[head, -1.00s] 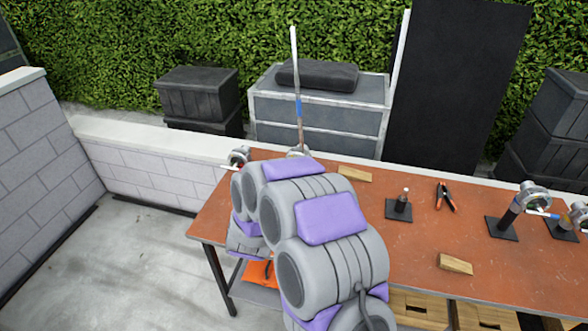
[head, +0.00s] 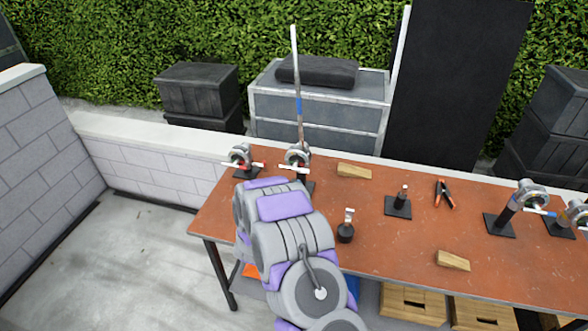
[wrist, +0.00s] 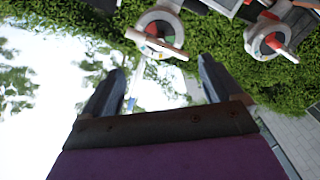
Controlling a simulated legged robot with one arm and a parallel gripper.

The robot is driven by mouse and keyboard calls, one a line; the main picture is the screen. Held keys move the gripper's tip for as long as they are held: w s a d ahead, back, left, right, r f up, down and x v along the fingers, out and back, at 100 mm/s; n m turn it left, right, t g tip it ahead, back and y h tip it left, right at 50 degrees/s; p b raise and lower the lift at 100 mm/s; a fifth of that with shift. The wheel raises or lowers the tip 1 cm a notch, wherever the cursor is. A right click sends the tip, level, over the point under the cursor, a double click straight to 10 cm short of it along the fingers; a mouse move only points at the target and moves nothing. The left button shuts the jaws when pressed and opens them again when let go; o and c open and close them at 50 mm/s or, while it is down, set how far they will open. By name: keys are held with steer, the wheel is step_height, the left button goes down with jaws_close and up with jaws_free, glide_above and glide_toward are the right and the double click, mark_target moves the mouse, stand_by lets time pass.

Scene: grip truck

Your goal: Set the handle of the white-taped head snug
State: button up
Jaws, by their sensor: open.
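In the head view a round metal head (head: 297,155) with a pale handle (head: 293,168) stands at the table's far left part. A second head (head: 240,154) with a red-and-pale handle stands left of it. Both show at the top of the wrist view, one at left (wrist: 160,30) with its pale handle (wrist: 158,43) slanting across, one at right (wrist: 268,36). I cannot tell for certain which carries white tape. My gripper (wrist: 162,66) is open and empty, its fingers apart below the left head in the wrist view. In the head view my arm hides my gripper.
The orange-brown table (head: 330,195) also holds wooden wedges (head: 354,171), a small black post (head: 346,231), another post on a plate (head: 398,204), pliers (head: 444,194), and more heads (head: 533,195) at right. A tall rod (head: 298,95) rises behind the left heads. Table space between is clear.

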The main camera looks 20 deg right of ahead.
mark_target(295, 167)
steer(key=x, duration=1.1)
steer(key=shift+w+d+r, duration=0.1)
steer(key=shift+w+d, duration=0.15)
steer(key=shift+c, duration=0.4)
jaws_close()
